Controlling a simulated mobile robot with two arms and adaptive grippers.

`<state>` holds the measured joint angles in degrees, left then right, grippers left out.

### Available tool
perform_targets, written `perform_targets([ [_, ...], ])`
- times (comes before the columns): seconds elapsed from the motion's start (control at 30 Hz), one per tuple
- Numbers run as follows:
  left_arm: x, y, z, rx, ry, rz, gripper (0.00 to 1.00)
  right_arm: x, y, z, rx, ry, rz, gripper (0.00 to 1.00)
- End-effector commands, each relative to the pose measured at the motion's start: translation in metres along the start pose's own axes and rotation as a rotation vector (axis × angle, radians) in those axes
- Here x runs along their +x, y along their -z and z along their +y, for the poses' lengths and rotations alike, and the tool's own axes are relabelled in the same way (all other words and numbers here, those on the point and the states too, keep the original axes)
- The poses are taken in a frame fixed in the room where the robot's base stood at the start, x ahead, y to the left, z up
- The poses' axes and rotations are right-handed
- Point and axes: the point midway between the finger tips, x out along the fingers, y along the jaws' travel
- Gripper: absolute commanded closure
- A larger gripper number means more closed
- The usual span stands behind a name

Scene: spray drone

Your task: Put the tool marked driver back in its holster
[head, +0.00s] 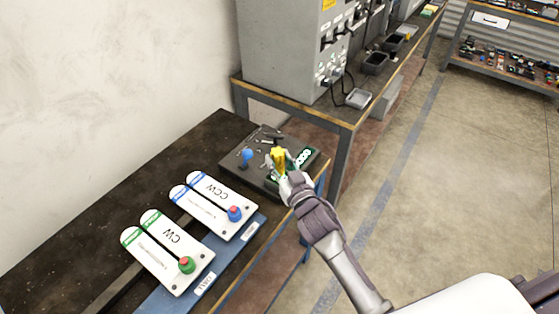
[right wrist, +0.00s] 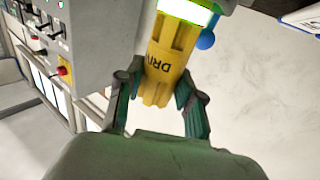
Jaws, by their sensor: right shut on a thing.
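The driver (right wrist: 172,55) is a yellow, ribbed tool with dark lettering, partly hidden, that reads "DRIV". It has a bright green band at its upper end in the right wrist view. My right gripper (right wrist: 152,88) is shut on it. In the head view the yellow driver (head: 279,160) shows upright in my right gripper (head: 281,165), over the dark tool tray (head: 231,165) at the far end of the bench. I cannot tell which part of the tray is the holster, or whether the driver touches it. My left gripper is not in view.
A blue-handled tool (head: 246,155) stands in the tray left of my right gripper. A grey cabinet (head: 285,50) stands behind. The floor at right is clear.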

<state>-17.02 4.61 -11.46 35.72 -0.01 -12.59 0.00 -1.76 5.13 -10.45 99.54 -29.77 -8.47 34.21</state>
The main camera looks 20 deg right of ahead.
Motion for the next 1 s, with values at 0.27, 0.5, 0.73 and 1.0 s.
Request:
perform_targets([
  [0.27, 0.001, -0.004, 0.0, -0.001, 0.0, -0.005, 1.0, 0.0, 0.0, 0.0, 0.0, 0.0, 0.003, 1.0],
  [0.5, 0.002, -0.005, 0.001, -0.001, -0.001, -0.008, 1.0, 0.0, -0.003, 0.0, -0.001, 0.0, 0.0, 0.39],
  [0.73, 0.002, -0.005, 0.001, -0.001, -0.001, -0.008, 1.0, 0.0, -0.003, 0.0, -0.001, 0.0, 0.0, 0.39],
  [1.0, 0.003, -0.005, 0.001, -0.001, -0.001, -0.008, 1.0, -0.02, -0.003, 0.0, -0.001, 0.0, -0.002, 0.39],
])
